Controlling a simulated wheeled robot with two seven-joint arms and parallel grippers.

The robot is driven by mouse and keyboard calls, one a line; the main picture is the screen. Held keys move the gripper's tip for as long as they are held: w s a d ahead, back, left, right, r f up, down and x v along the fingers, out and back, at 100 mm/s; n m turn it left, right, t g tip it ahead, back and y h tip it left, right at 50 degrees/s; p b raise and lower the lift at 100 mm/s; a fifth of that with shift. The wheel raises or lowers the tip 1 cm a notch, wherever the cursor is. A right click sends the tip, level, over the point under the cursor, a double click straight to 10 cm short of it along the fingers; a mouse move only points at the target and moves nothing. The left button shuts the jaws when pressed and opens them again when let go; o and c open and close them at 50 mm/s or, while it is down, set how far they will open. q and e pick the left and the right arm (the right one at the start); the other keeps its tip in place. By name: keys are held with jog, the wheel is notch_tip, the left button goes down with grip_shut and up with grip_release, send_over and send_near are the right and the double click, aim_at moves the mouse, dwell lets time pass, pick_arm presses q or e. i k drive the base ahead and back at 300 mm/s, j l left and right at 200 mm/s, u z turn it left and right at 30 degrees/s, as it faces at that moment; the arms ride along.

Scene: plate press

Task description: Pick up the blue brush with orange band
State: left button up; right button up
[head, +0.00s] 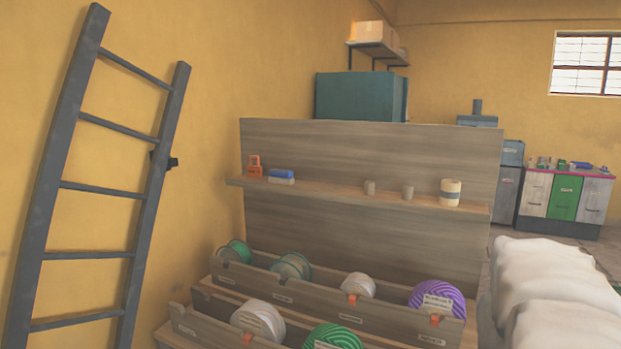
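I cannot make out a blue brush with an orange band for certain. A small blue-topped block with a pale underside (281,176) lies on the wooden shelf (330,193), beside an orange frame-like object (254,166); no orange band shows on it. A small blue item (581,167) also lies on the far cabinet top, too small to identify. Neither of my grippers is in view.
A grey ladder (45,215) leans at the left wall. Wooden racks (320,307) with several yarn or cord rolls stand in front of the shelf panel. White sacks (550,285) are at right. The far cabinet (565,205) has a green door. Some floor shows between them.

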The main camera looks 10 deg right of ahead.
aim_at(277, 176)
jog(key=i+j+z, duration=0.1)
jog(key=z, duration=0.3)
jog(key=i+j+z, duration=0.2)
jog(key=z, duration=0.25)
jog(key=i+j+z, duration=0.1)
jog(key=j+z, duration=0.15)
jog(key=z, duration=0.15)
jog(key=i+j+z, duration=0.1)
jog(key=z, duration=0.35)
jog(key=j, duration=0.1)
